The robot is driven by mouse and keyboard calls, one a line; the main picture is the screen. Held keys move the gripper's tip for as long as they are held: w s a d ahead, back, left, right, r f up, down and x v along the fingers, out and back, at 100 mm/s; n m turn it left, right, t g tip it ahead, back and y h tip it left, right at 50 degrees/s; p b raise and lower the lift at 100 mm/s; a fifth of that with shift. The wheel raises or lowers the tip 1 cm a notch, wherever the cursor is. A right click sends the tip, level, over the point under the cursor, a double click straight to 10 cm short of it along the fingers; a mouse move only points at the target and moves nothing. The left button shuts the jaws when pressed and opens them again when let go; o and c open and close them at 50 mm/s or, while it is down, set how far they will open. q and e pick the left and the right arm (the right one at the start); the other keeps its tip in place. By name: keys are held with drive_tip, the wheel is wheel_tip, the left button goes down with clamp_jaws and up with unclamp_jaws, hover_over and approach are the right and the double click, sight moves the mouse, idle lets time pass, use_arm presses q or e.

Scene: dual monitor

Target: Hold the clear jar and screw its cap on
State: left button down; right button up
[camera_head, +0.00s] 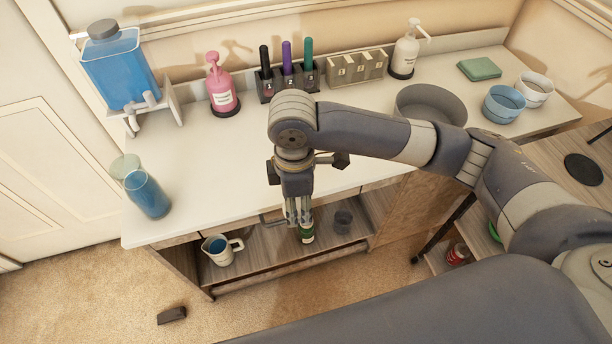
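A clear vessel with blue contents (148,196), perhaps the jar, stands at the counter's left end. A pale green translucent round thing (124,167) is just behind it; I cannot tell whether it is a cap. My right arm comes in from the right across the counter. My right gripper (298,218) points down at the counter's front edge, far from the vessel. A small green container (307,233) shows right at its fingertips, over the lower shelf. Whether the fingers grip it is unclear. My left gripper is out of view.
A blue tank (122,70), a pink pump bottle (221,86), a marker rack (290,82) and a white pump bottle (405,56) line the back. A grey bowl (431,102) sits right. A pitcher (221,249) is on the lower shelf. The counter's left middle is clear.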

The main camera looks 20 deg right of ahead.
drive_tip(key=s+a, duration=0.1)
drive_tip(key=s, duration=0.2)
drive_tip(key=shift+a+r, duration=0.15)
drive_tip(key=shift+a, duration=0.25)
